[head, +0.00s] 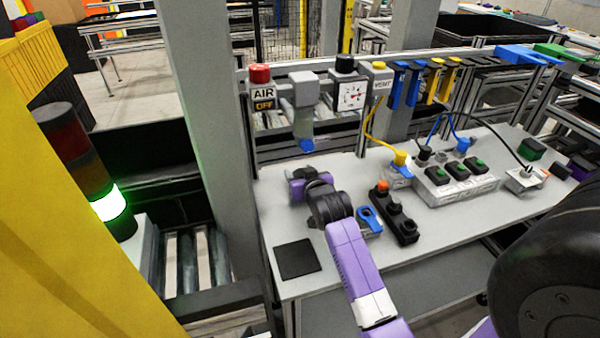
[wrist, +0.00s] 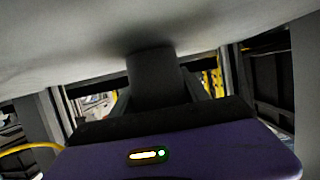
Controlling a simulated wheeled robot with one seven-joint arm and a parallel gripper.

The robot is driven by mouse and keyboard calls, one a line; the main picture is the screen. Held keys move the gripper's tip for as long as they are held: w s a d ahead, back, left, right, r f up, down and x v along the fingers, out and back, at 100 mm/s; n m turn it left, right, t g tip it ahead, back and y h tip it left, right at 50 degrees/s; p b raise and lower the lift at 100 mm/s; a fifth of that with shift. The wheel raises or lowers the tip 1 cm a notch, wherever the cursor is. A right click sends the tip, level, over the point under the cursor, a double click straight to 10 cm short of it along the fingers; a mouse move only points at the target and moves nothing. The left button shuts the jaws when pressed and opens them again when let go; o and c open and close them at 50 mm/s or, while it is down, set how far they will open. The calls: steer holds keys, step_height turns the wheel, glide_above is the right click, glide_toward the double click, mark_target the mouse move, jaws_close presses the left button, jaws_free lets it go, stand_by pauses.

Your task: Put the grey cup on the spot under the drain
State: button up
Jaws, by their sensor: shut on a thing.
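My gripper (head: 298,187) is low over the grey bench, just below the drain (head: 306,145), the blue tip under the grey filter housing (head: 303,100). In the wrist view a dark grey cylinder, the grey cup (wrist: 152,75), stands between the fingers, and the gripper is shut on it. One end of the cup meets or nearly meets a pale grey surface at the top of that view; I cannot tell if they touch. In the head view my wrist and gripper hide the cup and the bench spot under the drain.
A black square pad (head: 297,258) lies at the bench's front left. A blue clamp-like part (head: 369,220) and a black button box (head: 398,215) sit close to the right of my arm. A socket block (head: 452,184) with cables is farther right. A grey post (head: 208,120) stands left.

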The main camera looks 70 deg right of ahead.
steer(key=shift+f, duration=0.2)
steer(key=o, duration=1.3)
steer(key=shift+o, duration=0.2)
steer(key=shift+r, duration=0.1)
steer(key=shift+r, duration=0.2)
steer(key=b+v, duration=0.1)
steer(key=v, duration=1)
steer(key=shift+f, duration=0.1)
steer(key=shift+s+a, duration=0.3)
steer(key=shift+s, duration=0.05)
